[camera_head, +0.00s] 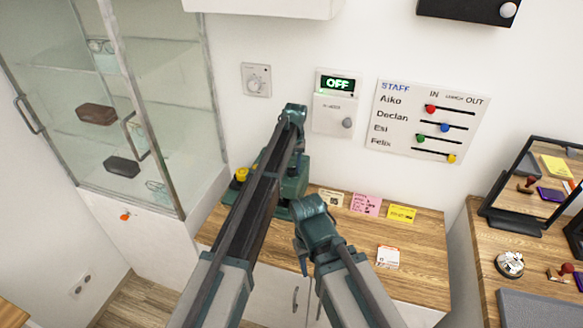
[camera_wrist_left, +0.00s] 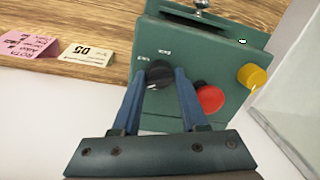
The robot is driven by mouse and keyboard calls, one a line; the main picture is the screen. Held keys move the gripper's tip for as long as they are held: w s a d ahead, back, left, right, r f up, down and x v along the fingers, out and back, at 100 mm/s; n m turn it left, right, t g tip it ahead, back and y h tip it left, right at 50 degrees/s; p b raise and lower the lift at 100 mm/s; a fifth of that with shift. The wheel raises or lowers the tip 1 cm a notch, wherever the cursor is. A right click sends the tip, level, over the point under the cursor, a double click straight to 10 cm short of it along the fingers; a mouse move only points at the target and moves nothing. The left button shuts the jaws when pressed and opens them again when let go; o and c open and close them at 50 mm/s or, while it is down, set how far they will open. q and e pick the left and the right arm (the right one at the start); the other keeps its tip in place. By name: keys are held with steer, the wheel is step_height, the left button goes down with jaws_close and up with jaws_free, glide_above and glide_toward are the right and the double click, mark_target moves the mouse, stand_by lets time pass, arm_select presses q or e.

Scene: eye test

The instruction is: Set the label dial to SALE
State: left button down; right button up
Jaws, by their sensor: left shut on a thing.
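The green label machine (camera_wrist_left: 205,60) fills the upper middle of the left wrist view; in the head view (camera_head: 296,186) it stands on the wooden counter, largely behind my left arm. Its black dial (camera_wrist_left: 159,72) carries a white mark. My left gripper (camera_wrist_left: 160,80) is shut on this dial, a blue finger on each side. Small white words stand beside the dial, too small to read surely, so I cannot tell its setting. A red button (camera_wrist_left: 210,98) and a yellow knob (camera_wrist_left: 254,76) sit beside it.
Pink (camera_head: 365,204) and yellow (camera_head: 401,213) cards stand on the counter (camera_head: 425,262). A glass cabinet (camera_head: 170,110) is at the left. An OFF panel (camera_head: 334,116) and a STAFF slider board (camera_head: 385,142) hang on the wall. A mirror (camera_head: 520,190) stands right.

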arm_select(q)
steer(key=shift+m, duration=0.3)
steer(key=m, duration=0.5)
steer(key=shift+s+m, duration=0.15)
steer(key=shift+m, duration=0.15)
steer(key=m, duration=0.5)
steer(key=shift+s, duration=0.1)
steer(key=shift+m+t, duration=0.3)
steer(key=shift+m, duration=0.1)
steer(key=shift+c, duration=2.3)
jaws_free()
steer(key=shift+r, duration=0.1)
